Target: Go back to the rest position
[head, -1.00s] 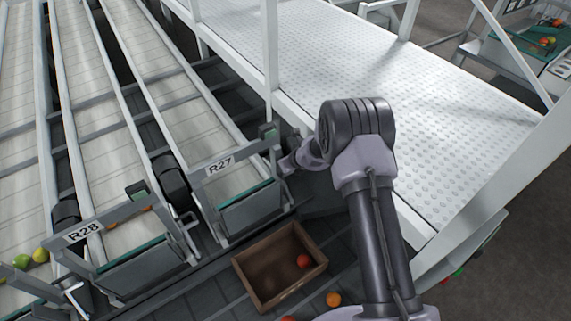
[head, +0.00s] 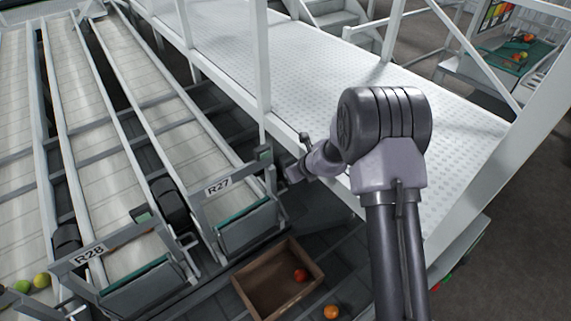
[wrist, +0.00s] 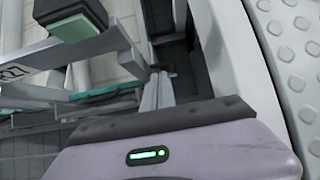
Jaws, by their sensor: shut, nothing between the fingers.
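My gripper (head: 291,172) shows small and partly dark in the head view, at the end of my bent arm. It is in the air between the end of the R27 lane and the white walkway. In the wrist view my gripper's fingers (wrist: 157,92) are together with nothing between them. Part of the fingers is hidden behind the purple wrist housing with its green light.
The R27 lane (head: 216,186) and R28 lane (head: 90,254) end at the left. A brown crate (head: 262,303) holding a red tomato (head: 300,276) is below. An orange tomato (head: 331,312) lies beside it. The white walkway (head: 330,85) is close on the right.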

